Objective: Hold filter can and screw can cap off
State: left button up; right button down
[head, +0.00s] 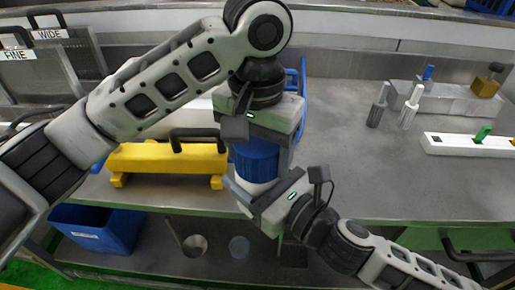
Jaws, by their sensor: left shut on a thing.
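The filter can (256,188) shows as a short white band, upright above the front edge of the bench. A blue ribbed part that I take for the can cap (256,160) sits on top of it, with no gap visible between them. My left gripper (258,133) comes down from above and is shut on the top of the blue part. My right gripper (252,200) comes from the lower right with its fingers beside the white band. Its fingers and wrist hide the can's lower part, and I cannot tell how tightly they close.
A yellow stand (165,160) is on the bench at left. A blue bin (97,229) is below the bench. A grey block (450,100) and a white rack (470,144) are at right. The bench (355,150) right of the grippers is mostly clear.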

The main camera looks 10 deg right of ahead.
pick_arm(q)
jog(key=n, duration=0.5)
jog(key=shift+w+a+r, duration=0.1)
jog(key=shift+w, duration=0.05)
pick_arm(e)
jog(key=shift+s+a, duration=0.15)
pick_arm(q)
jog(key=n, duration=1.3)
jog(key=shift+s+n, duration=0.2)
jog(key=shift+n, duration=0.1)
pick_arm(e)
jog(key=shift+d, duration=0.2)
pick_arm(q)
jog(key=shift+w, duration=0.1)
jog(key=shift+r, duration=0.2)
jog(key=shift+r, duration=0.9)
